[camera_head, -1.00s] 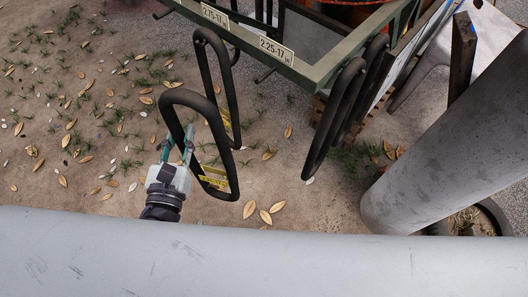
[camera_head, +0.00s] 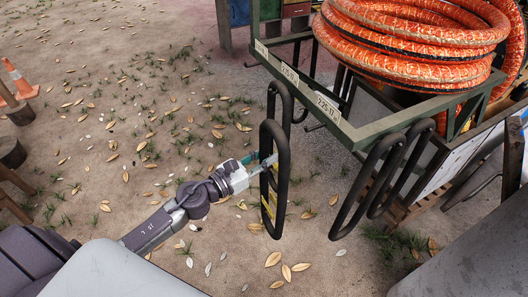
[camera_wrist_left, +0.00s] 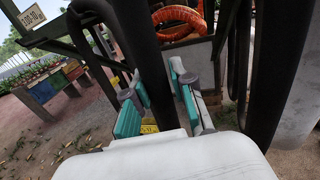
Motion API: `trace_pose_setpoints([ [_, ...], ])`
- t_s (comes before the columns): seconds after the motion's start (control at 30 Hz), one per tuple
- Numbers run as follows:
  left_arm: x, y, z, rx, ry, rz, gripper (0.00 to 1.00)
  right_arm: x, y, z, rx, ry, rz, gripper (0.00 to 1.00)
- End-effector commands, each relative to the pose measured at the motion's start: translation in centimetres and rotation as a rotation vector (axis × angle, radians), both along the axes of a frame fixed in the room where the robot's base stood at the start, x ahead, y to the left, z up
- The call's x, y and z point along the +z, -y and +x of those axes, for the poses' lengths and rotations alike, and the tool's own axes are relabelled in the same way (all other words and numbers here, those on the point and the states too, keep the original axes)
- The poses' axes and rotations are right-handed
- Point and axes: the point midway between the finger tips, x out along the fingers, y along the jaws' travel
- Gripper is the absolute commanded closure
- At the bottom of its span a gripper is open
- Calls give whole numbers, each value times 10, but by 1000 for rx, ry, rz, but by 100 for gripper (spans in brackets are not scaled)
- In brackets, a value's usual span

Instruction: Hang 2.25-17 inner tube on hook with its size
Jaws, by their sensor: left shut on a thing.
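My left gripper (camera_head: 264,166) is shut on a black, long-looped inner tube (camera_head: 266,205) in the head view. The wrist view shows the tube (camera_wrist_left: 155,75) between the teal finger pads of the left gripper (camera_wrist_left: 160,108), with a yellow label (camera_wrist_left: 149,128) on it. A 2.25-17 sign (camera_head: 328,107) is on the green cart rail, right of and above the held tube. The 2.75-17 sign (camera_head: 290,73) is further left, with another black tube (camera_head: 271,95) below it, behind the held one. The hook by the 2.25-17 sign is not clear. My right gripper is out of view.
More black tubes (camera_head: 368,185) hang from the cart's right end. Coiled orange hose (camera_head: 410,45) lies on the cart. A traffic cone (camera_head: 17,78) stands at far left. Open, leaf-strewn ground lies left of the held tube. A grey surface (camera_head: 470,245) fills the lower right.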

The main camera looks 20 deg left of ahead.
Motion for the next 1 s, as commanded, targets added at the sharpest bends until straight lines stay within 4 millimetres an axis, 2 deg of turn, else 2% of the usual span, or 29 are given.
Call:
trace_pose_setpoints([
  [0.23,3,-4,10,-12,-5,-3,100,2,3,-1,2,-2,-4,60],
  [1.0,-1,23,45,-11,-3,-2,100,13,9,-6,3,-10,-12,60],
])
